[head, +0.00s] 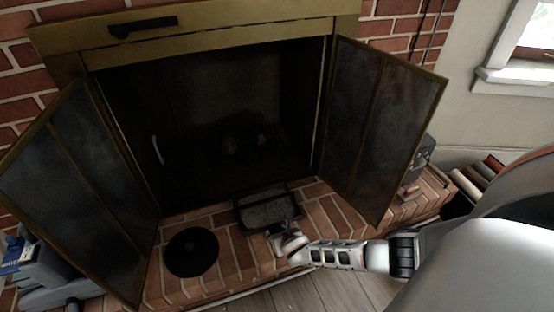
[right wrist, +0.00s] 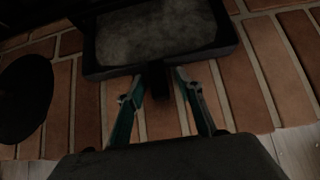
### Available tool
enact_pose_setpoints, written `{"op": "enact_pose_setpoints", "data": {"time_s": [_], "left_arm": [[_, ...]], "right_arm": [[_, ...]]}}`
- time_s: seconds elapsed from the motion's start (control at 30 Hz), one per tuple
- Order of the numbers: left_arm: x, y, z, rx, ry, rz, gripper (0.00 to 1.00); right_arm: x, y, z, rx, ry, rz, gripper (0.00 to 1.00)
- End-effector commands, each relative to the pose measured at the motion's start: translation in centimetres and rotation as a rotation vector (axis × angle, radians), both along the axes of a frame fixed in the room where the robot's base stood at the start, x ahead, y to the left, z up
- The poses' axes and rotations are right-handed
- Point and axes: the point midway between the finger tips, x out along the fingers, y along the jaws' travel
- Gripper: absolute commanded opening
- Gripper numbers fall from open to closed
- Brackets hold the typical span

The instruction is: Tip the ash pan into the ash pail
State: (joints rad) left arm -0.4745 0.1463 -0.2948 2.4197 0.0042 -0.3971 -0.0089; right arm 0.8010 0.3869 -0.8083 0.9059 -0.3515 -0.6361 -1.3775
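The ash pan (head: 268,211) is a dark rectangular tray on the brick hearth, just in front of the firebox. It holds grey ash, which shows in the right wrist view, where the pan's rim (right wrist: 232,42) is at the top. Its short dark handle (right wrist: 158,88) points toward my right gripper (right wrist: 158,82). The fingers are open, one on each side of the handle, with gaps showing. In the head view my right gripper (head: 276,234) is at the pan's near side. A round black shape (head: 192,252), perhaps the ash pail from above, is left of the pan. My left gripper is not seen.
The glass fireplace doors stand open at left (head: 85,185) and right (head: 385,125). A grey blocky shape (head: 52,285) is at the lower left. A grey metal object (head: 424,152) and logs (head: 478,180) are at the right. Bare brick separates pan and round shape.

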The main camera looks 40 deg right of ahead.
Motion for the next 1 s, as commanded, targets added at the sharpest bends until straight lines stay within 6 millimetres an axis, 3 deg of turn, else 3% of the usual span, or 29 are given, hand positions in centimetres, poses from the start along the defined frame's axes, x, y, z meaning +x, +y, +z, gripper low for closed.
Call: {"op": "enact_pose_setpoints", "data": {"time_s": [0.37, 1.0], "left_arm": [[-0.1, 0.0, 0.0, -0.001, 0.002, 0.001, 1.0], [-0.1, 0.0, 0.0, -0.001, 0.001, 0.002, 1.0]], "right_arm": [[-0.8, 0.2, 0.9, 0.0, -0.002, 0.001, 0.36], [-6.4, 2.3, 6.7, 0.001, 0.0, 0.001, 0.36]]}}
